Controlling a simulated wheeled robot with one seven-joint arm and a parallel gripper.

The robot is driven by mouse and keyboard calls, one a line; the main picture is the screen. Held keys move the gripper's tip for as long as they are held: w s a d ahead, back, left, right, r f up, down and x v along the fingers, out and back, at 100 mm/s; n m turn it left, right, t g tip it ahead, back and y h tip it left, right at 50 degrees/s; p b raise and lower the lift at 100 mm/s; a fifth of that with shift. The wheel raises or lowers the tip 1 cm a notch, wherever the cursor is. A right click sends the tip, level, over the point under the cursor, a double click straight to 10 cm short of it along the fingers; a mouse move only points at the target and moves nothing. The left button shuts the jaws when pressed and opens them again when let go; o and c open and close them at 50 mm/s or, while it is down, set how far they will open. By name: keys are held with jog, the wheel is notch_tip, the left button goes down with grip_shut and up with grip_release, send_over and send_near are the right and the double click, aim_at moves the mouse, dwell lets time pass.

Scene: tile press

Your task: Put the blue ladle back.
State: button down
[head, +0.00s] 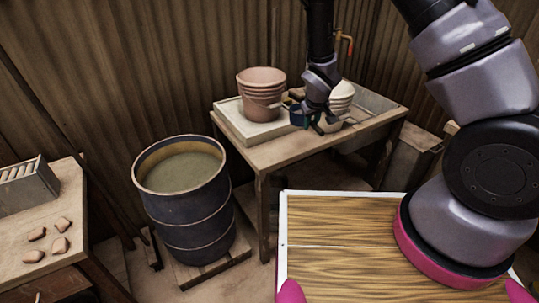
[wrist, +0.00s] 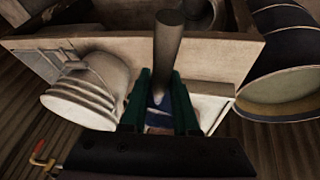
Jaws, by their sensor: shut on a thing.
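My gripper (head: 318,122) is above the back table, between two stacks of pots. Its green fingers (wrist: 160,98) are shut on the blue ladle (wrist: 158,104), whose blue part shows between them in the wrist view. A thick grey-brown bar, which looks like its handle, sticks out past the fingers. In the head view the ladle's dark blue part (head: 297,115) shows just left of the fingers, close to the pale tray (head: 233,120). I cannot tell whether it touches anything below. The fingers hide part of it.
Terracotta pots (head: 262,90) stand stacked on the tray, left of my gripper. Pale bowls (head: 342,97) are stacked close on its right. The wooden table (head: 285,150) has bare room in front. A blue barrel (head: 188,215) of murky liquid stands left. An orange tap (head: 346,42) is behind.

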jog(key=s+a+f+n+y, duration=0.1)
jog(key=s+a+f+n, duration=0.15)
jog(key=a, duration=0.75)
jog(key=shift+d+f, duration=0.2)
jog(key=shift+f, duration=5.05)
jog(key=c, duration=0.7)
grip_release()
jog(key=shift+f, duration=0.1)
